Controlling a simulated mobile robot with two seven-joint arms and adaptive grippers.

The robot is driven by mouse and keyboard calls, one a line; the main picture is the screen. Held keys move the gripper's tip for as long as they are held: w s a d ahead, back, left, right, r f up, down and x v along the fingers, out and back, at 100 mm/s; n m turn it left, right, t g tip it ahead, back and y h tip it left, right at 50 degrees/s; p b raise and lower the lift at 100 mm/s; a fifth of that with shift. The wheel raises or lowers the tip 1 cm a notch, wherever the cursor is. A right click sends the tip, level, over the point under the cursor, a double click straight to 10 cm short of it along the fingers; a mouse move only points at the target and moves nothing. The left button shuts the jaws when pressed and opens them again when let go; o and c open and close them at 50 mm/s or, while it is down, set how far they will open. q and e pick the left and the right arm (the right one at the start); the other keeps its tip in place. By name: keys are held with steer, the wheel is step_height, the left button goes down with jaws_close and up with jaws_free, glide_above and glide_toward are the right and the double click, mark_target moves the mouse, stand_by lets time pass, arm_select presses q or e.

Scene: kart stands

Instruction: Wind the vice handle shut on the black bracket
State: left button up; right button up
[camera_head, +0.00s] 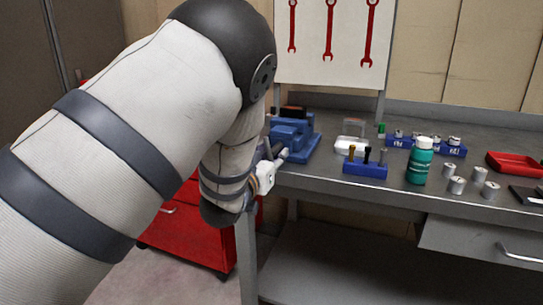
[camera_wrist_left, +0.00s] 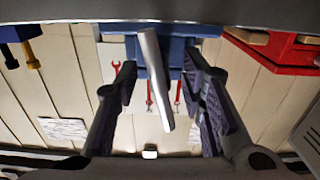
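The blue vice (camera_head: 309,144) stands at the left end of the grey workbench, partly hidden behind my left arm. Its silver handle bar (camera_wrist_left: 152,75) shows in the left wrist view, hanging between the two fingers of my left gripper (camera_wrist_left: 161,63). The fingers are spread, with a gap visible on both sides of the bar. In the head view this gripper is mostly hidden behind my arm, at the vice's front. A dark piece (camera_head: 292,112) shows at the top of the vice; I cannot tell whether it is the black bracket. My right gripper is out of view.
A blue holder (camera_head: 364,170) with upright tools, a green bottle (camera_head: 419,163), metal cylinders (camera_head: 457,185) and a red tray (camera_head: 514,165) stand on the bench to the right. A red cabinet (camera_head: 190,235) is below left. Red wrenches (camera_head: 329,30) hang on a board behind.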

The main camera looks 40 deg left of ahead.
arm_select(q)
jaws_close()
stand_by(1.3)
jaws_free()
steer(key=shift+d, duration=0.1)
steer(key=v, duration=1.2)
